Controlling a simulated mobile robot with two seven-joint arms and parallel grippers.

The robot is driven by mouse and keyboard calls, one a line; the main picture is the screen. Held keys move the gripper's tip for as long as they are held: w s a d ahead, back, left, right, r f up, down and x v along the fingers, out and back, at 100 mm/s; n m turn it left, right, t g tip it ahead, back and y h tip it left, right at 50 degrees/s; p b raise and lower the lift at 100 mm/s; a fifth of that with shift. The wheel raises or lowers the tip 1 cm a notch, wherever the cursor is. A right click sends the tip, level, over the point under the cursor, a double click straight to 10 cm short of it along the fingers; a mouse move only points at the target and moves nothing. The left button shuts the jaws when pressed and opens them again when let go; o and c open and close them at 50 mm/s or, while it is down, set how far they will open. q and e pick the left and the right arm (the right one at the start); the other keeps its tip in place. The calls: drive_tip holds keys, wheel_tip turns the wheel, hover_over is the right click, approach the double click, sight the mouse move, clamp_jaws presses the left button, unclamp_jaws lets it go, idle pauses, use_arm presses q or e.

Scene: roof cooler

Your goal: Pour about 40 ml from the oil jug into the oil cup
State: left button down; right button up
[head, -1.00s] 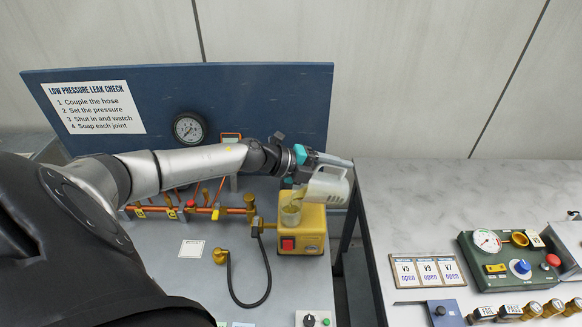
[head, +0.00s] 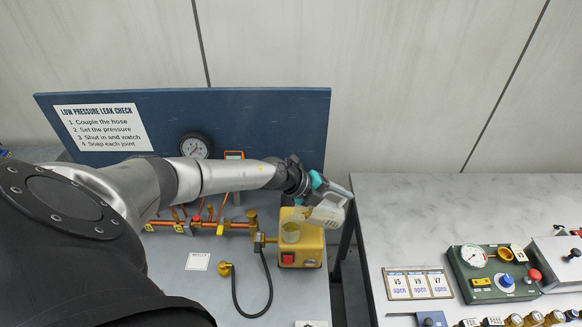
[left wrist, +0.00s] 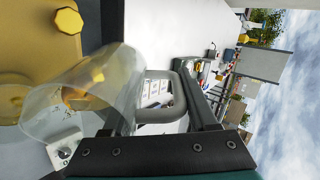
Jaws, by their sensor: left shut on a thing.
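The clear oil jug (head: 326,214) is held by its grey handle in my left gripper (head: 318,188). It is tipped well over, its mouth toward the left, just above and beside the oil cup. The oil cup (head: 291,231) is a small clear cup on top of the yellow pump body (head: 306,250). In the left wrist view the jug (left wrist: 95,92) shows its see-through wall and handle (left wrist: 176,98), between the dark fingers. I cannot make out a stream or the oil levels. My right gripper is not in view.
A blue panel (head: 265,122) with a gauge (head: 196,146) stands behind the pump. Copper piping (head: 200,226) and a black hose (head: 268,285) lie left of it. A gap separates this bench from the marble-topped bench (head: 420,215), which holds a green control box (head: 495,275).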

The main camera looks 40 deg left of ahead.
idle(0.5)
use_arm(q)
drive_tip(key=shift+w+r+p, duration=0.1)
drive_tip(key=shift+r+p, duration=0.05)
drive_tip(key=shift+p, duration=0.15)
drive_tip(key=shift+w+d+g+y, duration=0.15)
drive_tip(key=shift+g+y, duration=0.25)
drive_tip(key=shift+g, duration=0.1)
drive_tip(key=shift+w+d+f+g+y, duration=0.15)
drive_tip(key=shift+f+g+y, duration=0.35)
drive_tip(key=shift+f, duration=0.5)
